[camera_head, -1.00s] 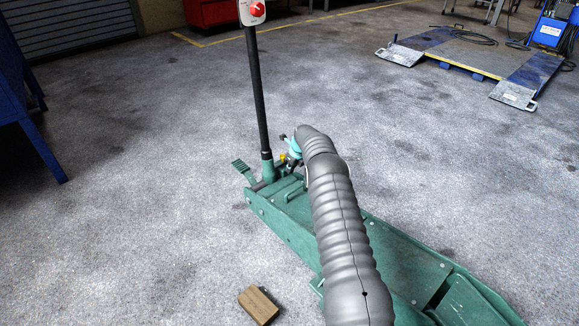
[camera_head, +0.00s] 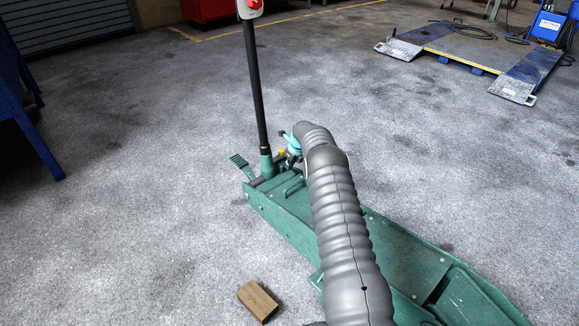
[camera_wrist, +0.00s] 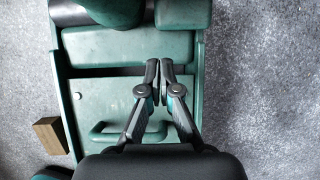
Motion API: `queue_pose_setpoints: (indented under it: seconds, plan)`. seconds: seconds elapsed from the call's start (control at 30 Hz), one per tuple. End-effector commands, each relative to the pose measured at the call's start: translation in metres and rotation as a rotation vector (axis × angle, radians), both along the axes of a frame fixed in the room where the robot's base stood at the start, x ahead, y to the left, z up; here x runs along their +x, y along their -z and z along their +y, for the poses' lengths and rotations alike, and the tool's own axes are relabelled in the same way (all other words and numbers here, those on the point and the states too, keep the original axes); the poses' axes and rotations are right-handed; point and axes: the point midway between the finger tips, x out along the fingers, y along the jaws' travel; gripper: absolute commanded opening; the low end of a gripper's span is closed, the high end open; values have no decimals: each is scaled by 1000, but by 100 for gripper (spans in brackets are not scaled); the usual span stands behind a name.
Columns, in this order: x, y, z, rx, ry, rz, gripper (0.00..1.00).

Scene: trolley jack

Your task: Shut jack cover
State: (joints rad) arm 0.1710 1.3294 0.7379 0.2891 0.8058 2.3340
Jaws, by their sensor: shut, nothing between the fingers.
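The green trolley jack (camera_head: 290,220) lies on the floor, with its long black handle (camera_head: 254,90) standing upright at the far end. In the wrist view a flat green panel (camera_wrist: 95,100) with a U-shaped green grab bar (camera_wrist: 115,129) fills the middle. A paler green surface (camera_wrist: 115,47) lies beyond it, past a dark line. I cannot tell for certain which panel is the cover or how far it is open. My gripper (camera_wrist: 158,68) is shut and empty, over the right part of the panel near that line. Contact is unclear. In the head view my arm mostly hides it.
A small brown wooden block (camera_head: 258,301) lies on the floor left of the jack. A blue-framed platform (camera_head: 470,50) stands at the back right, and blue furniture (camera_head: 20,110) is at the left edge. The floor left of the jack is mostly clear.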

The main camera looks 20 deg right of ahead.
Motion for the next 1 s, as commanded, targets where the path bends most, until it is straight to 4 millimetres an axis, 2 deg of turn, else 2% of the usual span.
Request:
queue_pose_setpoints:
  seconds: [0.6, 0.8, 1.0]
  plan:
    - [-29, -91, -16, 0, 1, -1, 0]
    - [-34, -104, -18, 0, 1, 0, 0]
    - [-35, -106, -18, -9, -27, -5, 0]
